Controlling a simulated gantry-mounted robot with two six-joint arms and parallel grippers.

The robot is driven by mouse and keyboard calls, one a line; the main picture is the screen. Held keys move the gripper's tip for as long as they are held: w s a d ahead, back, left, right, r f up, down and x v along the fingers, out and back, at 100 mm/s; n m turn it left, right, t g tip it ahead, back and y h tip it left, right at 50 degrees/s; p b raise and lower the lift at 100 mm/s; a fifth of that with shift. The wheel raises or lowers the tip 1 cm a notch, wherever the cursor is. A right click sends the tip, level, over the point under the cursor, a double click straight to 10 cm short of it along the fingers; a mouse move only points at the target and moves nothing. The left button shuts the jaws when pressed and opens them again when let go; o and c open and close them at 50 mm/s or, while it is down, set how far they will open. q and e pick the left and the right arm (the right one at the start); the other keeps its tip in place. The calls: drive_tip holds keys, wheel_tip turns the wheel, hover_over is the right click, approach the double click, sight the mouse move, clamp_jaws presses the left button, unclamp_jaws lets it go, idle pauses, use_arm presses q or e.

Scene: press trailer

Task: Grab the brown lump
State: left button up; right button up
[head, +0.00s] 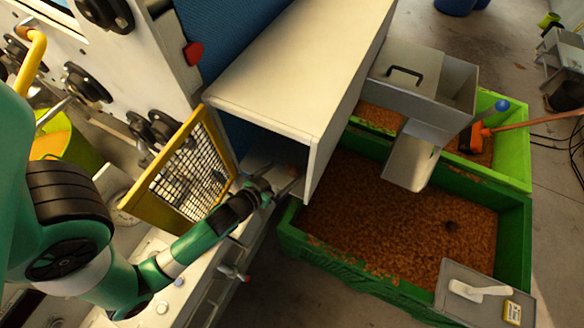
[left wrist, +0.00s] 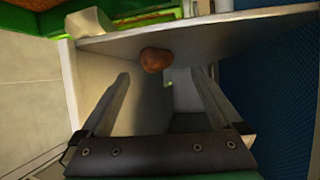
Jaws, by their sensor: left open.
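The brown lump (left wrist: 157,59) shows in the left wrist view, against the pale inside of the chute, just beyond and between my left fingertips. My left gripper (left wrist: 160,82) is open, its two fingers on either side of an empty gap. In the head view my left gripper (head: 284,186) reaches into the open end of the white chute (head: 300,80). A small brownish spot there by the fingertips may be the lump; the chute wall hides part of the area. My right gripper is not in view.
A green crate (head: 290,252) of brown granules stands right of the chute, with a grey scraper box (head: 480,290) on its corner. A yellow mesh guard (head: 180,175) stands left of my left gripper. A blue panel (left wrist: 285,75) is close on the right in the left wrist view.

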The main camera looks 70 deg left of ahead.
sight(289, 171)
use_arm(q)
drive_tip(key=x, duration=0.5)
drive_tip(key=shift+d+f, duration=0.1)
drive_tip(key=shift+d, duration=0.15)
drive_tip(key=c, duration=1.4)
